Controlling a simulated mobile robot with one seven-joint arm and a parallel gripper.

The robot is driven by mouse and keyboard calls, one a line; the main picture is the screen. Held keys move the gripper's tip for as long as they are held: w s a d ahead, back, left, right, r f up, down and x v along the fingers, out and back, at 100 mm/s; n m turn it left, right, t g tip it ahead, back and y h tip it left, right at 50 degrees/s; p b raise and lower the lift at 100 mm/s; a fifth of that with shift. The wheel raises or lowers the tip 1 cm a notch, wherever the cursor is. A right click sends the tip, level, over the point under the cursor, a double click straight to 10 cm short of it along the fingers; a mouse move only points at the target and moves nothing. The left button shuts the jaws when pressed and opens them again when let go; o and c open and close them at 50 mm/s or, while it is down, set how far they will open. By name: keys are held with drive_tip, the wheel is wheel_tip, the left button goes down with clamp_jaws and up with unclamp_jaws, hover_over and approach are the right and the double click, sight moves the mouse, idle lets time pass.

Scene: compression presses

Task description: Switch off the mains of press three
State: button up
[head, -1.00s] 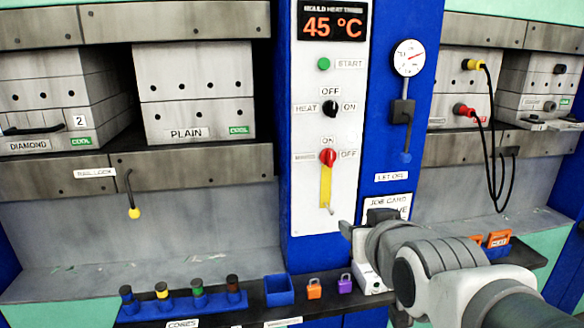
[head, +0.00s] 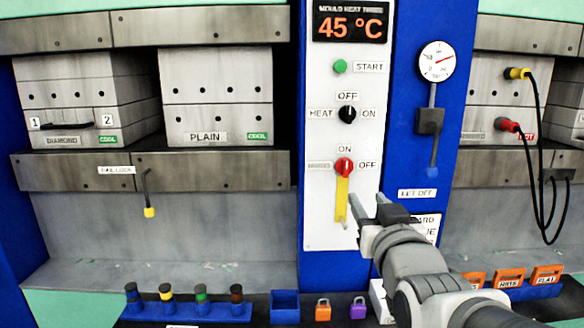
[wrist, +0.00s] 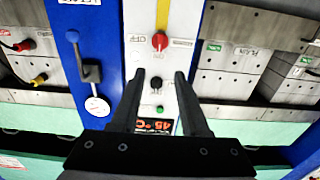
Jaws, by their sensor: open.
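The mains switch is a red rotary knob (head: 344,166) above a yellow strip (head: 341,200) on the white control panel. Its labels read ON above and OFF to the right; the knob appears upright, towards ON. In the wrist view, which is upside down, the red knob (wrist: 160,41) lies ahead, beyond and between the fingertips. My gripper (head: 367,199) is open and empty, just below and right of the knob in the head view, apart from it. Both fingers also show in the wrist view (wrist: 160,76).
Above the mains are the black HEAT knob (head: 347,113), green START button (head: 340,67) and 45 °C display (head: 350,23). A grey lever (head: 430,121) stands right of the panel. A shelf below holds a blue box (head: 285,307) and orange (head: 323,310) and purple (head: 358,308) padlocks.

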sight(347, 168)
drive_tip(key=w, duration=1.6)
drive_tip(key=shift+w, duration=0.1)
clamp_jaws()
